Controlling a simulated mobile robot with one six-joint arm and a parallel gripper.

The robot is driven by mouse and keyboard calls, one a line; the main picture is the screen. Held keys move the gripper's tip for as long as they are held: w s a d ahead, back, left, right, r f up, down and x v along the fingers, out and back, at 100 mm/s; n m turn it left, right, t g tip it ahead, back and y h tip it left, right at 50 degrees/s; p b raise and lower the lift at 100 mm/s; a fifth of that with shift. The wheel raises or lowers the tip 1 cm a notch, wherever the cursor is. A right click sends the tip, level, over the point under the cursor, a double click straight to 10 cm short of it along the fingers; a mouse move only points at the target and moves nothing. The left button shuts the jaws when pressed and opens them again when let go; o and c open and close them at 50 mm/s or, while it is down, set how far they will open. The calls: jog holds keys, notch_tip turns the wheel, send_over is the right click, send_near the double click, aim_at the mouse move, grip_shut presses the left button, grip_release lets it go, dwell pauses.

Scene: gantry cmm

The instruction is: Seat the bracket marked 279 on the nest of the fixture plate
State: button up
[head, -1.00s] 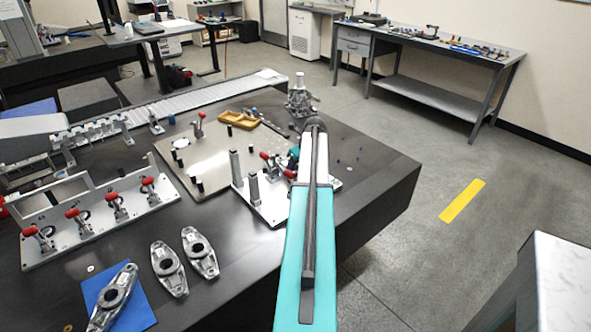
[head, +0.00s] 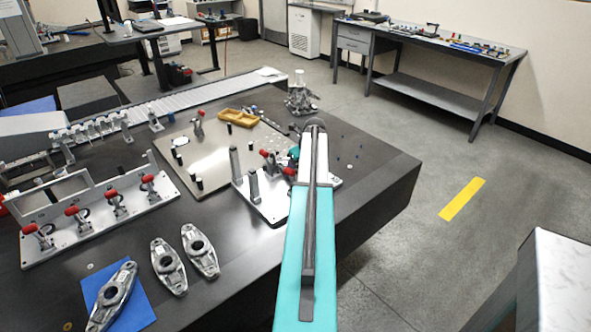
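Three grey metal brackets lie at the front left of the dark table: one (head: 103,313) on a blue mat (head: 136,309), one (head: 163,253) beside it, and one (head: 207,263) to the right. No number is readable on them. A silver plate with upright posts and red-handled clamps (head: 270,208) stands mid-table, partly hidden behind my arm. I cannot tell whether it is the fixture plate, and no nest can be made out. My arm reaches forward over the table's right part. My gripper cannot be made out; the arm hides the area behind it.
A long plate with several red clamps (head: 70,240) stands at the left. A broad flat plate (head: 215,160) lies behind the post plate, with a yellow tray (head: 238,115) at its far edge. A grey metal part (head: 300,98) stands beyond my arm. Bare tabletop (head: 385,170) lies right of my arm.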

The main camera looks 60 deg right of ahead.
jog(key=shift+f, duration=0.1)
dwell(0.3)
jog(key=o, duration=1.6)
jog(key=shift+c, duration=0.2)
jog(key=shift+f, duration=0.1)
jog(key=b+v, duration=0.1)
jog(key=v, duration=1.3)
jog(key=shift+b, duration=0.4)
